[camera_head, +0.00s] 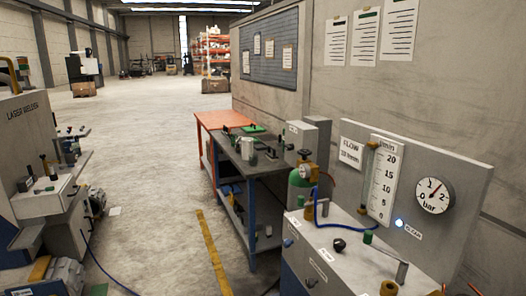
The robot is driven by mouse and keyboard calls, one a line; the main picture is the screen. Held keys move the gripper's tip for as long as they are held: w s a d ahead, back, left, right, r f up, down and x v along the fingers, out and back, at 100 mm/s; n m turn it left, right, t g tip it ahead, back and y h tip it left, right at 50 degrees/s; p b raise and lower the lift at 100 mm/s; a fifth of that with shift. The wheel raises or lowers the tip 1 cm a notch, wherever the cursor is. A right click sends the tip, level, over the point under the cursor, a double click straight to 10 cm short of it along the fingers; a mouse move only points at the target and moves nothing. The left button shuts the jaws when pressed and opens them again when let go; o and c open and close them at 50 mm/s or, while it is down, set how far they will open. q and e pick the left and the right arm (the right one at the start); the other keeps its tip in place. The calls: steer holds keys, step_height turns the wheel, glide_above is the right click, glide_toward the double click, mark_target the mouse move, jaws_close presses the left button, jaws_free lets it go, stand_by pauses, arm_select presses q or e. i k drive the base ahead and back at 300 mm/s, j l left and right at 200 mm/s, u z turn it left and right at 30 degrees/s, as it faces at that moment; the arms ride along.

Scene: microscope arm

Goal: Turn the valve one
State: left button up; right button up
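A gas flow station stands at the lower right, with a light box (350,262) in front of an upright panel (460,165). A black knob (340,246) is on the box top. The panel carries a flow tube with a scale (383,180) and a round bar gauge (433,195). Neither of my grippers is in view.
A green gas bottle (299,190) with a regulator stands behind the station. A dark workbench (262,167) and an orange table (222,119) are farther back. A laser welder (28,125) is at left. Open floor (150,180) with a yellow line lies between.

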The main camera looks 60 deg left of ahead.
mark_target(304, 152)
steer(key=u, duration=1.5)
steer(key=i+j, duration=0.2)
